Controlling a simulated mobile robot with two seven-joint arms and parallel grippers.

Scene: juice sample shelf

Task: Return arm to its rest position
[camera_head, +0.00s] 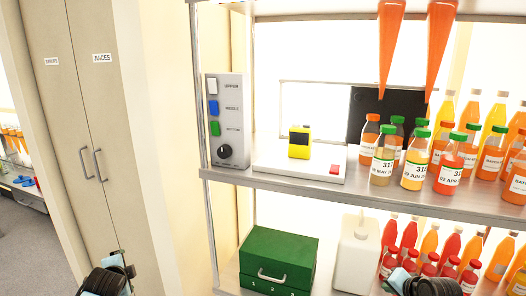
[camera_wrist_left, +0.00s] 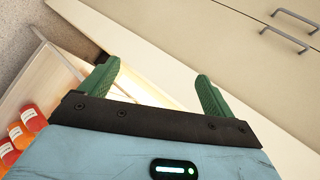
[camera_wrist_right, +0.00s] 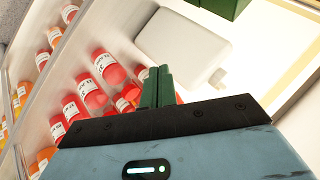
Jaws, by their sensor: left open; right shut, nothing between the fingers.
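My right gripper (camera_head: 404,258) is at the bottom of the head view, in front of the lower shelf. In the right wrist view its green fingers (camera_wrist_right: 157,72) are pressed together with nothing between them. Red juice bottles and a white jug show beyond them. My left gripper (camera_head: 122,258) is at the bottom left of the head view, in front of the cabinet. In the left wrist view its green fingers (camera_wrist_left: 156,82) stand wide apart and empty.
The metal shelf (camera_head: 420,200) carries several juice bottles, a switch box (camera_head: 227,120) and a white device (camera_head: 270,160). Below stand a green box (camera_head: 275,262) and a white jug (camera_head: 354,255). A beige cabinet (camera_head: 90,120) is at left.

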